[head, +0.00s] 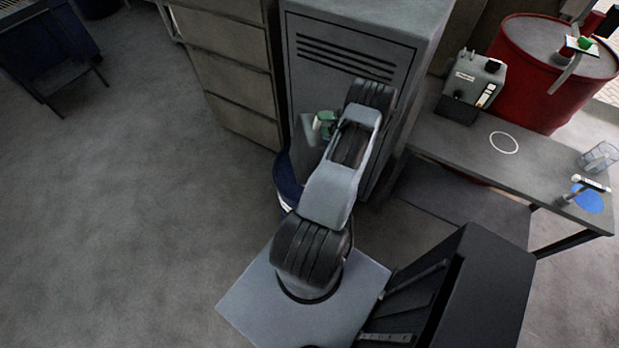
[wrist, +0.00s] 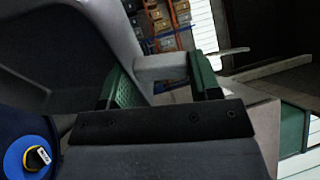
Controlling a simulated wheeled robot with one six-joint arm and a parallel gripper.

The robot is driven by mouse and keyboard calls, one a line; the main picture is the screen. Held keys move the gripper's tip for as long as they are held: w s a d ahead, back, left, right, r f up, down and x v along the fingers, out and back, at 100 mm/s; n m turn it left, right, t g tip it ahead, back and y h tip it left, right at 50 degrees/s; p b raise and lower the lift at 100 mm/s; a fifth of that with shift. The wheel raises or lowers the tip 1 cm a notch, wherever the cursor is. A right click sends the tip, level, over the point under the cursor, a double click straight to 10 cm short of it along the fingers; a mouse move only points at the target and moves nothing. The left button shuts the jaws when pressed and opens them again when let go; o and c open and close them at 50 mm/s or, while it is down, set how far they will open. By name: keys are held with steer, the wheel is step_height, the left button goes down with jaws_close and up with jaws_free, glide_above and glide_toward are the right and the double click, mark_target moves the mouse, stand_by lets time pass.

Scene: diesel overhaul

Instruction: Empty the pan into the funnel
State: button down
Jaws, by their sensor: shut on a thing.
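The pan (wrist: 65,50) is a grey vessel with a dark inside, large at the upper left of the wrist view. My gripper (wrist: 162,75) has its green-padded fingers shut on the pan's grey handle. In the head view my gripper (head: 325,122) is in front of the locker, and part of the pan (head: 306,132) shows beside it, partly hidden by my arm. I cannot tell the pan's tilt or contents. A blue drum (head: 288,182) stands below, half hidden by my arm. No funnel can be clearly made out.
A grey locker (head: 350,55) and drawers (head: 228,60) stand close behind my arm. A bench (head: 450,145) at right holds a grey machine (head: 478,82), a clear beaker (head: 598,158) and a blue disc (head: 590,203). A red drum (head: 545,85) stands behind it.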

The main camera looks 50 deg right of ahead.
mark_target(303, 130)
steer(key=shift+w+a+r+g+h, duration=0.2)
steer(key=shift+w+a+g+h, duration=0.3)
steer(key=shift+w+a, duration=0.6)
steer(key=shift+w+a+r+g+h, duration=0.15)
steer(key=shift+w+a+g+h, duration=0.15)
steer(key=shift+w+a+g, duration=0.7)
steer(key=shift+s+a+t, duration=0.15)
steer(key=shift+a+t, duration=0.1)
steer(key=shift+t, duration=0.15)
steer(key=w+a+r, duration=0.2)
steer(key=shift+a+r, duration=0.1)
steer(key=shift+r, duration=0.2)
steer(key=w+a+f+n+g+h+b, duration=0.1)
steer(key=w+a+f+g+h+b, duration=0.4)
steer(key=w+a+f+g+h, duration=0.3)
steer(key=shift+w+a+f+n+h, duration=0.3)
steer(key=shift+w+a+f, duration=2.05)
steer(key=shift+a, duration=1.65)
steer(key=shift+w+r, duration=0.25)
